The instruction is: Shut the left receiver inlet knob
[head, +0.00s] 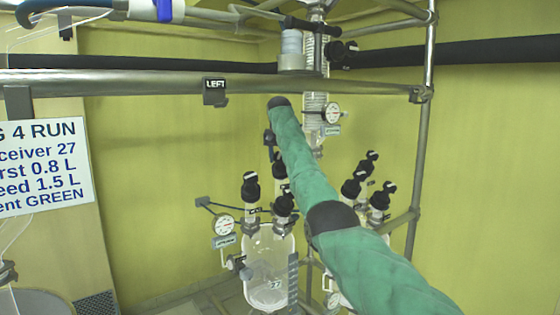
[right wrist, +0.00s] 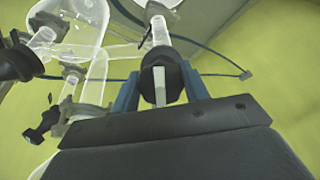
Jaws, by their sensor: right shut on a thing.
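The left receiver (head: 262,262) is a clear glass vessel marked 27, low in the middle of the head view. Black knobs stand on its necks: a left one (head: 250,184), a front one (head: 283,204) and a rear one (head: 279,168). My right gripper (head: 272,150) reaches down to the rear one, small and partly hidden by my green-sleeved arm. In the right wrist view my right gripper (right wrist: 160,88) has its blue fingers on both sides of a black knob (right wrist: 174,80) with a white stripe, on a glass neck. I cannot read its label. My left gripper is out of view.
A LEFT sign (head: 214,91) hangs on the horizontal rail (head: 150,84). A round gauge (head: 223,225) sits beside the receiver. More black knobs (head: 379,200) stand at right. Another knob (right wrist: 18,63) and a black clamp handle (right wrist: 42,125) are close at left in the wrist view.

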